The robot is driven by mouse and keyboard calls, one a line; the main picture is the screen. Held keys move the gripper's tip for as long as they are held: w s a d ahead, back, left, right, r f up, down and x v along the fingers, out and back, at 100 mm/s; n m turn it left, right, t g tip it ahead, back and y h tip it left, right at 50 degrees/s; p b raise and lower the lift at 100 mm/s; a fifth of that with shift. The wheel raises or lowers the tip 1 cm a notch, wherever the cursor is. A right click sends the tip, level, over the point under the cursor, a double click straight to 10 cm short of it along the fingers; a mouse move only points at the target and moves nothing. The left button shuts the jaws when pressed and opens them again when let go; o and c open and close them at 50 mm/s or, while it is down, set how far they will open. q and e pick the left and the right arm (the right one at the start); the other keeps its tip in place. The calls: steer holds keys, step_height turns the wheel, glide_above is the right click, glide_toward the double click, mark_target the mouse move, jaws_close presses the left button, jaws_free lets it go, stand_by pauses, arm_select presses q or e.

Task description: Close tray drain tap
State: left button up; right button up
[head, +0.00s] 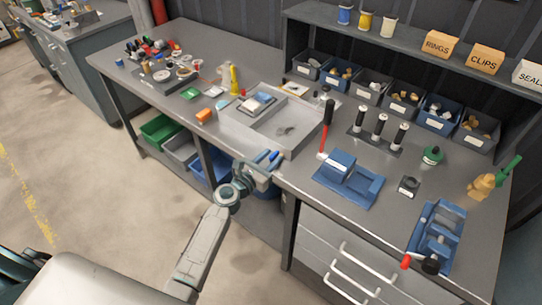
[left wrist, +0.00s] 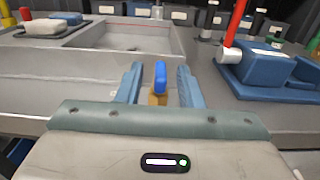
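The tray (head: 245,132) is a shallow grey basin set at the bench's front edge. The drain tap (left wrist: 159,78) has a blue handle above a brass-coloured body, in front of that wall. My left gripper (head: 268,158) is at the tray's front right corner. In the left wrist view its two blue fingers (left wrist: 160,82) are open, one either side of the tap, with a visible gap on each side. The tap's lower part is hidden by my gripper. My right gripper is not in view.
A blue fixture (head: 348,180) with a red-handled tool (head: 327,130) stands right of the tray. An orange block (head: 204,115) and a yellow bottle (head: 234,78) stand left of it. Drawers (head: 340,255) with bar handles are below, right of my left arm. The floor at left is clear.

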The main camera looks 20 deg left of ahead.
arm_select(q)
steer(key=shift+w+d, duration=0.15)
steer(key=shift+w, duration=0.15)
jaws_close()
